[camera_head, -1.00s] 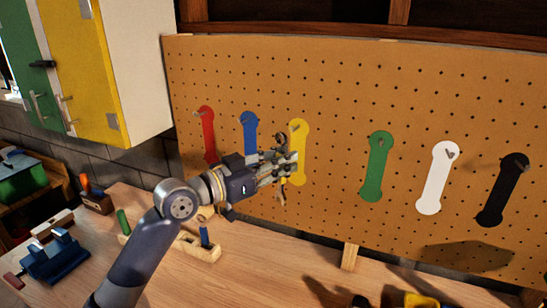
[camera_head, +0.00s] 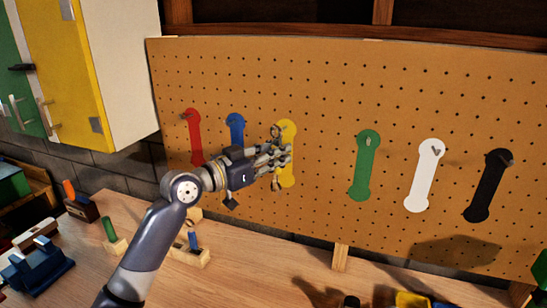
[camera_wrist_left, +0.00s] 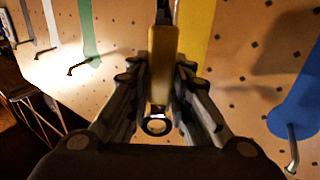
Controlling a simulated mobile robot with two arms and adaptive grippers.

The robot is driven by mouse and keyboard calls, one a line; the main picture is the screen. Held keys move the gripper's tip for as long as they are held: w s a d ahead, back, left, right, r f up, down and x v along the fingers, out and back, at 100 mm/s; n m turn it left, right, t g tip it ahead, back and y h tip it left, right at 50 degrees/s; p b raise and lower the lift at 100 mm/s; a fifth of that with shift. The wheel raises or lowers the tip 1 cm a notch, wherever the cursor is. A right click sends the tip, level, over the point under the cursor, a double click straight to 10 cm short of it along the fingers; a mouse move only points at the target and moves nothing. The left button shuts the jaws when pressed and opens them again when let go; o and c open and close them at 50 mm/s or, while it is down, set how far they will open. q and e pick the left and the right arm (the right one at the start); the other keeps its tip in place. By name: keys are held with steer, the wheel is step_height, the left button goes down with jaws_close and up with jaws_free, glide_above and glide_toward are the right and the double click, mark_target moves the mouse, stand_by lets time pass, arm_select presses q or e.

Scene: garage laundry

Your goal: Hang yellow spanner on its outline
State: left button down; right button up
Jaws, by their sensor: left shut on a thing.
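My left gripper (camera_head: 284,156) is shut on the yellow spanner, in front of the pegboard. The spanner's yellow handle (camera_wrist_left: 161,75) lies between the fingers in the left wrist view, with a metal ring end near the palm. In the head view the fingers hide most of the spanner; its lower end (camera_head: 277,186) shows below them. The yellow outline (camera_head: 289,174) is right behind the gripper and partly covered. It also shows in the left wrist view (camera_wrist_left: 197,35). I cannot tell whether the spanner touches a hook. My right gripper is not in view.
The pegboard (camera_head: 325,200) has red (camera_head: 194,145), blue (camera_head: 236,130), green (camera_head: 363,175), white (camera_head: 424,180) and black (camera_head: 486,190) outlines with hooks sticking out. A yellow cabinet (camera_head: 65,70) hangs at the left. The wooden bench (camera_head: 250,275) below holds several tools.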

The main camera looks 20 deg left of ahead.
mark_target(293, 148)
arm_select(q)
steer(key=shift+w+f, duration=0.1)
steer(key=shift+w, duration=1.2)
steer(key=shift+w+d+f+b, duration=0.1)
steer(key=shift+w+f+b, duration=0.4)
steer(key=shift+b, duration=0.3)
steer(key=shift+w+b, duration=0.1)
steer(key=shift+b, duration=0.2)
steer(key=shift+f, duration=0.1)
steer(key=c, duration=1.4)
jaws_free()
steer(key=shift+w+f, duration=0.1)
